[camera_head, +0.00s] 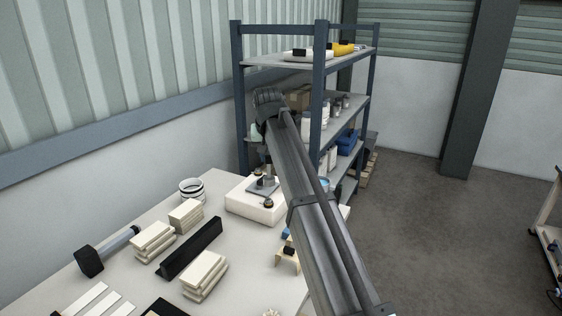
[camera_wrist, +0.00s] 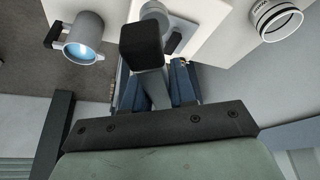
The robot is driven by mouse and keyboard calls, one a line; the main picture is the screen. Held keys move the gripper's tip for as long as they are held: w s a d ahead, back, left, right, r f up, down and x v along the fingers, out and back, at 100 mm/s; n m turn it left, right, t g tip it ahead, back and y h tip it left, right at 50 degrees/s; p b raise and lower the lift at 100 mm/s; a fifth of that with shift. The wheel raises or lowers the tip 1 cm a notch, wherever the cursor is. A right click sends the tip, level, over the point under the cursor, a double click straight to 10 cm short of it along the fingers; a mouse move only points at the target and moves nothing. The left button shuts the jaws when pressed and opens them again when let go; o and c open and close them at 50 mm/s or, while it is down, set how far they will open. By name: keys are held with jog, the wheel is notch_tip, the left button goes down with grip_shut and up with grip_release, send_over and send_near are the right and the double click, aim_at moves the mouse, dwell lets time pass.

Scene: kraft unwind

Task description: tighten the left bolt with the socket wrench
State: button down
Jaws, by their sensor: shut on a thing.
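A white block (camera_head: 240,205) stands at the far end of the table with a grey metal plate (camera_head: 258,188) on it. A dark round bolt-like knob (camera_head: 268,203) sits on the block near its front. My gripper (camera_wrist: 156,88) shows in the wrist view with its blue-grey fingers shut on a grey tool with a black square end (camera_wrist: 142,42), seemingly the socket wrench. The tool is in front of the plate and a round grey part (camera_wrist: 155,12). Whether it touches a bolt, I cannot tell. In the head view, my arm hides much of the gripper.
A white ring-shaped roll (camera_head: 192,188) stands left of the block. Stacked cream pieces (camera_head: 153,241), a black bar (camera_head: 190,248) and a mallet-like tool (camera_head: 92,258) lie nearer. A lamp-like cylinder (camera_wrist: 83,40) is beside the block. A loaded shelf (camera_head: 237,100) stands behind.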

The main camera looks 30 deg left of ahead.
aim_at(268, 172)
jog(key=shift+s+a+n+g+y, duration=0.1)
jog(key=shift+a+n+g+y, duration=0.1)
jog(key=shift+n, duration=0.5)
jog(key=shift+a+n+g+y, duration=0.1)
jog(key=shift+n+g+y, duration=0.1)
jog(key=shift+n, duration=0.5)
jog(key=shift+f, duration=0.1)
jog(key=shift+f, duration=2.4)
jog(key=shift+f, duration=0.85)
dwell(0.6)
jog(key=shift+d+m+t+h, duration=0.1)
jog(key=shift+m+t+h, duration=0.2)
jog(key=shift+m, duration=0.9)
jog(key=shift+f+m+h, duration=0.1)
jog(key=shift+m+h, duration=0.3)
jog(key=shift+m, duration=0.7)
jog(key=shift+t, duration=0.3)
